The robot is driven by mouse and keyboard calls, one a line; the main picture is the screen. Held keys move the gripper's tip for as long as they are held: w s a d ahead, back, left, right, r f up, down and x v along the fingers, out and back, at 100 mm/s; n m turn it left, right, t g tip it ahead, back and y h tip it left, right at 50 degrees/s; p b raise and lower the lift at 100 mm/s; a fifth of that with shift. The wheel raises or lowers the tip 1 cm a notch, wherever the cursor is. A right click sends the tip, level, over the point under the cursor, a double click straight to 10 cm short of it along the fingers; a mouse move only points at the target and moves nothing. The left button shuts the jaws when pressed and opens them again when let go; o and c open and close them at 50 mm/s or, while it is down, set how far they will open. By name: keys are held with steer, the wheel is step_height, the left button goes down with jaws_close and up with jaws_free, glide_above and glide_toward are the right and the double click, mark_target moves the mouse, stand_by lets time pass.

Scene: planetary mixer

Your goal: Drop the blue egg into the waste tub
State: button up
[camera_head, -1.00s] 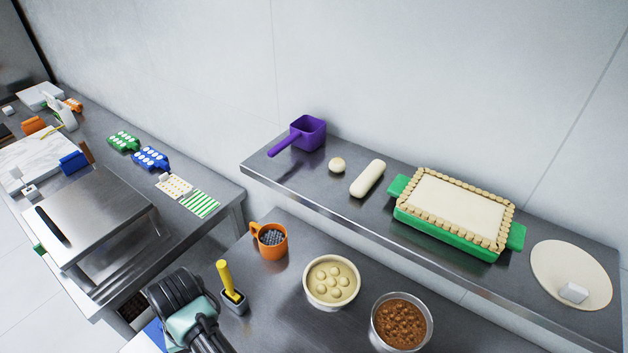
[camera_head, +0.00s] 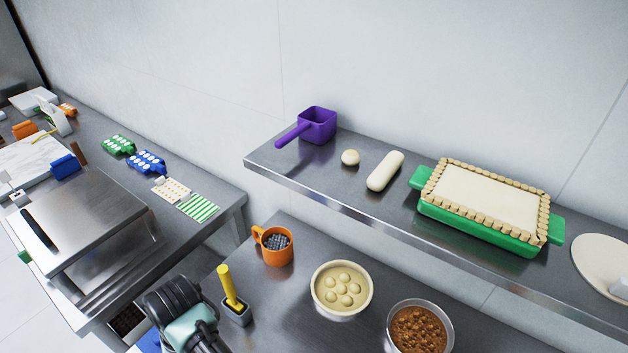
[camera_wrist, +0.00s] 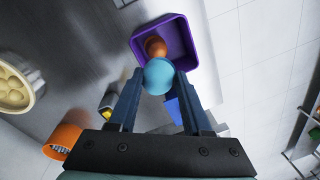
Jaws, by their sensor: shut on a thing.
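In the wrist view my gripper (camera_wrist: 158,78) is shut on the blue egg (camera_wrist: 159,76), which sits between the two fingertips. Beyond the egg is a square purple tub (camera_wrist: 189,30) with an open top, apparently the waste tub. A brown-orange egg (camera_wrist: 156,46) lies inside it. The blue egg overlaps the tub's near rim in the picture; I cannot tell its height above it. In the head view part of my arm shows at the bottom, but the fingers, blue egg and this tub are not visible.
The counter holds an orange mug (camera_head: 278,249), a yellow-handled tool in a holder (camera_head: 232,294), a bowl of dough balls (camera_head: 342,289) and a bowl of brown filling (camera_head: 420,328). The shelf holds a purple scoop (camera_head: 318,125) and a green baking dish (camera_head: 480,228).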

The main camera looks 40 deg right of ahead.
steer(key=shift+f, duration=0.15)
steer(key=o, duration=0.9)
step_height(320, 180, up, 13)
steer(key=d+p, duration=0.1)
steer(key=p, duration=0.1)
steer(key=shift+s+d, duration=0.1)
stand_by(0.3)
